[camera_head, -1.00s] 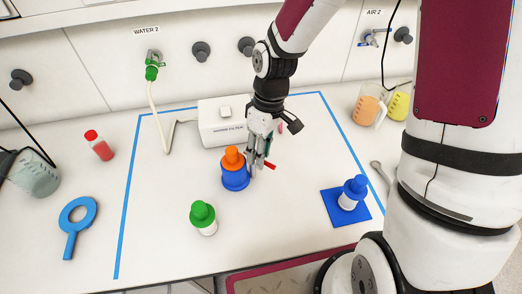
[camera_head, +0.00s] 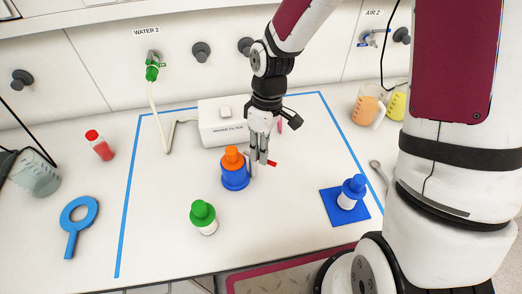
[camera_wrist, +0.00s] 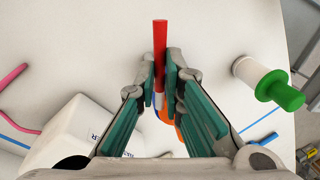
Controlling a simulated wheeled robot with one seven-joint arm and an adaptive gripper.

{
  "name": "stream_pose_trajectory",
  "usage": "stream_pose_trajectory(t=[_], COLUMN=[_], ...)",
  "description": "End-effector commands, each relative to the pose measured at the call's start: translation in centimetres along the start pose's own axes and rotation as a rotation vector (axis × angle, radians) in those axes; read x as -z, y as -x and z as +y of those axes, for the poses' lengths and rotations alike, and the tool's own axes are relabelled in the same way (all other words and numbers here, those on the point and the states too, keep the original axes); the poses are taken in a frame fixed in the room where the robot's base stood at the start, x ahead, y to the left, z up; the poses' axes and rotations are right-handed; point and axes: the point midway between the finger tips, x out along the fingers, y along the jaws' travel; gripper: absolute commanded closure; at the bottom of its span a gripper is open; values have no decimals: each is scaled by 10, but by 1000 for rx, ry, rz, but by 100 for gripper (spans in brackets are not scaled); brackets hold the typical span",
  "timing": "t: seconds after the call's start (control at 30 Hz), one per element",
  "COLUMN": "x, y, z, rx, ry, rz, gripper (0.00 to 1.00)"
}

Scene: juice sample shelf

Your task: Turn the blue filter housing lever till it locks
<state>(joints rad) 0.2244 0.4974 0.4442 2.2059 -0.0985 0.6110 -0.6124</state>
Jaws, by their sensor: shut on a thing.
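The blue filter housing (camera_head: 235,180) stands upright on the white bench with an orange cap (camera_head: 231,157) on top. A red lever (camera_head: 272,164) sticks out from its right side. My gripper (camera_head: 258,172) points down just right of the housing, its fingers at the lever. In the wrist view, the red lever (camera_wrist: 160,40) runs between my fingertips, which are shut on it, and extends past them. There the housing and orange cap are mostly hidden behind the right finger. I cannot see whether the lever is locked.
A white water filter box (camera_head: 215,128) stands behind the housing. A green-capped bottle (camera_head: 203,216) is in front. A blue-capped bottle (camera_head: 352,190) stands on a blue mat (camera_head: 330,205) at right.

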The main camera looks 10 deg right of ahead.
Motion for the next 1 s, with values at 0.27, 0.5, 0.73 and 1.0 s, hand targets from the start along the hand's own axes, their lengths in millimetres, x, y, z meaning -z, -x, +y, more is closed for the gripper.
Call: stream_pose_trajectory(t=[0.27,0.5,0.73,1.0], x=[3,6,9,12], y=[2,3,4,4], z=[5,10,13,15], rx=[-1,-2,-3,-4], ry=[230,440,598,710], rz=[-44,-85,-116,-138], gripper=[100,100,100,100])
